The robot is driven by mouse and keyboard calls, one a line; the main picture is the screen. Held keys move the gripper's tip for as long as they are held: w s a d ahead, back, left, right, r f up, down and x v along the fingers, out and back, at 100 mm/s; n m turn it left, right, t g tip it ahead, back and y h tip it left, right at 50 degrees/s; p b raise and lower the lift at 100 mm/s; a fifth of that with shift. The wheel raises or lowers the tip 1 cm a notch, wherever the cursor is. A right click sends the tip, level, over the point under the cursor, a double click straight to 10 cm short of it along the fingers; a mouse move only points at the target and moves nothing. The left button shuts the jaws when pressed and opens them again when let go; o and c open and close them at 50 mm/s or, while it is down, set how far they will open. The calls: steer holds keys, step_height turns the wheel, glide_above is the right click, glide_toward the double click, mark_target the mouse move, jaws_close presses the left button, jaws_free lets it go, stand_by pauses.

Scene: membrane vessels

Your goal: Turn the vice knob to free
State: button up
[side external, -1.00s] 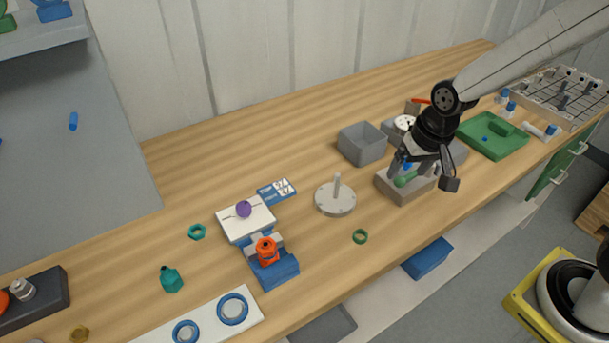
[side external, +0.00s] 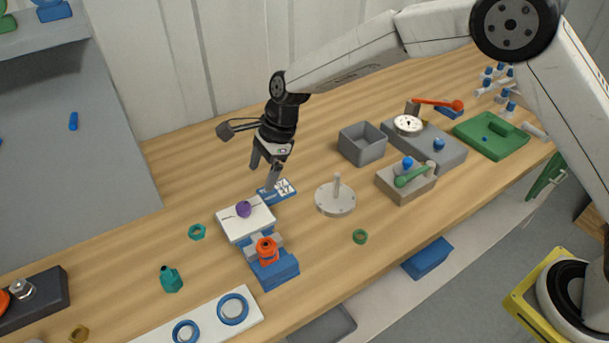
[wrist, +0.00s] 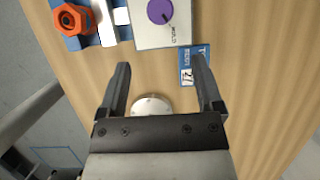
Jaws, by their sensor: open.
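The purple knob (side external: 244,209) sits on a white plate (side external: 232,227) behind the blue vice (side external: 283,270). In the wrist view the knob (wrist: 160,11) shows at the top, with a pointer line and small lettering beside it that seems to read HOLD. An orange hexagonal part (side external: 266,250) stands at the vice; it also shows in the wrist view (wrist: 73,19). My gripper (side external: 262,176) is open and empty, above the bench near the blue label card (side external: 272,194), apart from the knob. In the wrist view the knob lies beyond my fingertips (wrist: 161,64).
A round grey base with an upright peg (side external: 336,200) stands right of the plate. Teal nuts (side external: 197,232), a teal bottle-like part (side external: 171,279) and a green ring (side external: 360,237) lie around. A grey open box (side external: 363,145) is farther back.

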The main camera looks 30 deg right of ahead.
mark_target(244, 205)
steer(key=shift+w+a+f+m, duration=0.1)
steer(key=shift+a+m, duration=0.15)
steer(key=shift+a, duration=0.25)
steer(key=shift+w+a+f+m, duration=0.1)
steer(key=shift+a+m, duration=0.15)
steer(key=shift+a, duration=0.25)
steer(key=shift+x, duration=3.85)
steer(key=shift+s, duration=0.1)
jaws_close()
